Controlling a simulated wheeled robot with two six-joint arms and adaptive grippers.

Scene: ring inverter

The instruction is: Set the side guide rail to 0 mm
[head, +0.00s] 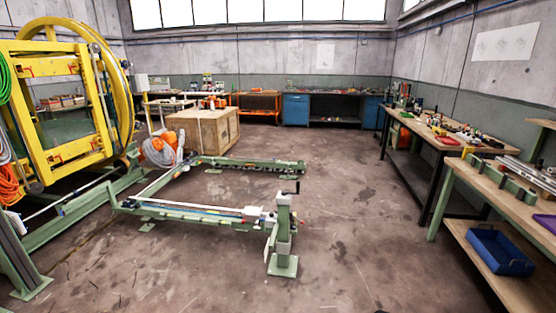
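A low green frame with long rails stands on the floor in the middle of the head view. A white block (254,212) sits at the rail's right end, beside the post. A second rail (245,164) lies farther back. I cannot tell which one is the side guide rail, and no millimetre scale is readable. Neither of my grippers is in view.
A yellow ring machine (62,110) stands at the left. A wooden crate (206,130) is behind the frame. Workbenches line the right, one with a blue bin (499,251) on its lower shelf. The floor (370,235) between frame and benches is clear.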

